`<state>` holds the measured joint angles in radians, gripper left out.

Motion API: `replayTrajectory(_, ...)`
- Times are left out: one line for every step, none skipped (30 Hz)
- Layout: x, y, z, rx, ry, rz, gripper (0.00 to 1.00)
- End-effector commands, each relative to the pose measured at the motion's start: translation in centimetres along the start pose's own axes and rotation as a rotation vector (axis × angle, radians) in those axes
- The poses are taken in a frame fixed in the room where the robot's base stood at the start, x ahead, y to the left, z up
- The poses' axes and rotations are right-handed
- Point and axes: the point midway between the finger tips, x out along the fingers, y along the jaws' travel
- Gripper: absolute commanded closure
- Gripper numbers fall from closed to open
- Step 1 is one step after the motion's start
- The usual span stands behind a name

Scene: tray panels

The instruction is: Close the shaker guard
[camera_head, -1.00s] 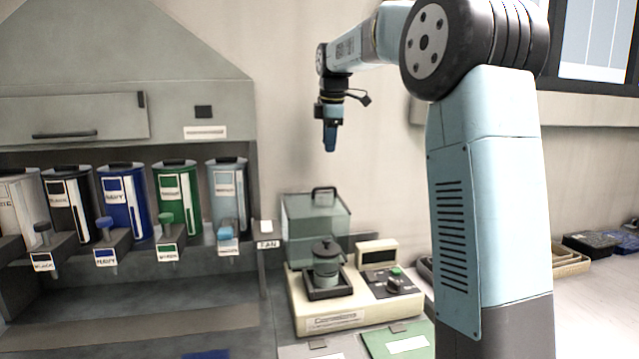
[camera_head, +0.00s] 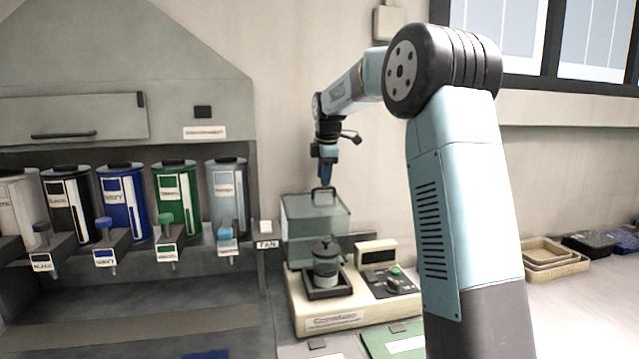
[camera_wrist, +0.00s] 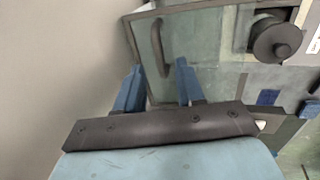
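The shaker guard (camera_head: 312,217) is a see-through greenish box-like cover standing upright at the back of the shaker (camera_head: 335,312). Its dark handle (camera_head: 322,192) is on the top edge and also shows in the wrist view (camera_wrist: 158,48). A lidded dark jar (camera_head: 326,262) stands on the shaker's platform, in front of the guard and uncovered. My gripper (camera_head: 326,177) points down just above the handle. In the wrist view its two blue fingers (camera_wrist: 160,70) are apart and empty, with the handle ahead between their lines. I cannot tell whether they touch it.
A control box (camera_head: 393,283) with a green button is on the shaker's right side. Several coloured canisters (camera_head: 122,200) with taps stand in the hood at left. A green mat (camera_head: 402,342) lies in front. Baskets (camera_head: 548,258) sit at the right.

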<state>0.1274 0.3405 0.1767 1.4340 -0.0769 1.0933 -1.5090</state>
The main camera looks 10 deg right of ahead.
Motion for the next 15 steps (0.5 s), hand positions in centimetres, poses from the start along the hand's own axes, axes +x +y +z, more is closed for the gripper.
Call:
replayTrajectory(0.8,0.0,0.0,0.000,0.000,-0.003,0.62)
replayTrajectory(1.1,0.0,0.0,0.000,0.000,-0.003,0.62)
replayTrajectory(1.5,0.0,0.0,0.000,0.000,-0.002,0.62)
replayTrajectory(1.7,0.0,0.0,0.000,0.000,-0.001,0.62)
replayTrajectory(1.9,0.0,0.0,0.000,0.000,0.000,0.62)
replayTrajectory(2.2,0.0,0.0,0.000,0.000,0.000,0.62)
replayTrajectory(2.4,0.0,0.0,0.000,0.000,-0.001,0.62)
replayTrajectory(2.5,0.0,0.0,-0.001,0.000,-0.001,0.62)
replayTrajectory(2.6,0.0,-0.1,-0.001,0.000,-0.001,0.62)
replayTrajectory(2.7,0.0,-0.1,-0.001,0.000,0.000,0.62)
replayTrajectory(2.7,0.0,-0.1,-0.001,0.000,0.000,0.62)
replayTrajectory(2.8,0.0,-0.1,-0.001,0.000,0.000,0.62)
replayTrajectory(2.8,0.0,-0.1,-0.001,0.000,0.000,0.62)
replayTrajectory(2.8,0.0,-0.1,-0.001,0.000,0.000,0.62)
replayTrajectory(2.8,0.0,-0.1,-0.001,0.000,0.000,0.62)
